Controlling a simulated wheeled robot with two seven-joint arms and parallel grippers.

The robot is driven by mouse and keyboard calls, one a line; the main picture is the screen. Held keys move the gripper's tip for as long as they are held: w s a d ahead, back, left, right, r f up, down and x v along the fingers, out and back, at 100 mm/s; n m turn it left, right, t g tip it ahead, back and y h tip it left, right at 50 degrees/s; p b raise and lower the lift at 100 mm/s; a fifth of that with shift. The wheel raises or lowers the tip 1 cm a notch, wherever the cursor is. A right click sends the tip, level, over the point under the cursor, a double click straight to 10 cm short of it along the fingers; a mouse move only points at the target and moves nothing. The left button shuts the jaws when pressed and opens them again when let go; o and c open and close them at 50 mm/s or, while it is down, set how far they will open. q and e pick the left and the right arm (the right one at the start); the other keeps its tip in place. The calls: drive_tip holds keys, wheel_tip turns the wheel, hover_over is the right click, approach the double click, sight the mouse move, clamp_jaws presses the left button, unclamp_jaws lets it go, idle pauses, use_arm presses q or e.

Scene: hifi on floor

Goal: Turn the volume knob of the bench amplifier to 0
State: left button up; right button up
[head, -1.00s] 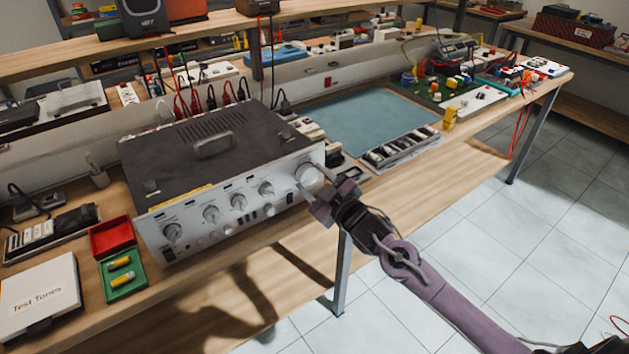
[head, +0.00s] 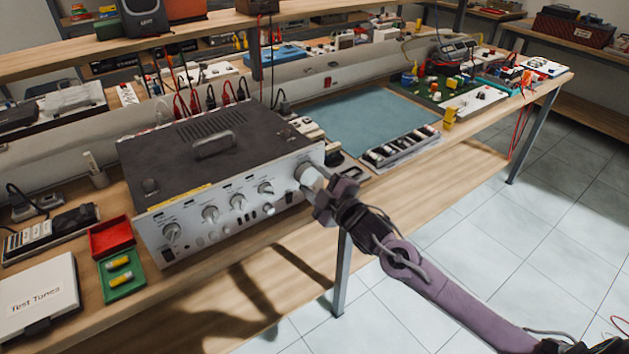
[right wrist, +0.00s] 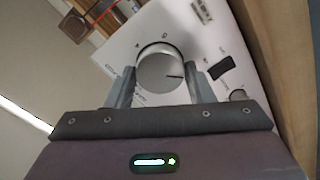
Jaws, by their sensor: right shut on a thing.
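The bench amplifier (head: 205,200) stands on the workbench, dark on top with a silver front panel. Its large volume knob (head: 308,175) is at the panel's right end. My right gripper (head: 319,184) reaches it from the front right. In the right wrist view the round silver knob (right wrist: 160,68) sits between the two grey fingers of my gripper (right wrist: 160,85), which is shut on it. A dark pointer line on the knob points right in that view. Small scale marks surround the knob; not all are readable. My left gripper is not in view.
Left of the amplifier are a red tray (head: 111,237), a green tray (head: 122,273) with yellow cylinders, and a white "Test Tones" box (head: 38,293). A blue mat (head: 365,120) and a parts tray (head: 402,147) lie to its right. Floor is open in front.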

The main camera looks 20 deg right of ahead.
drive_tip(key=shift+f, duration=0.1)
drive_tip(key=o, duration=1)
drive_tip(key=shift+s+d, duration=0.15)
drive_tip(key=shift+s, duration=0.35)
drive_tip(key=shift+b+v, duration=0.4)
drive_tip(key=shift+v, duration=3)
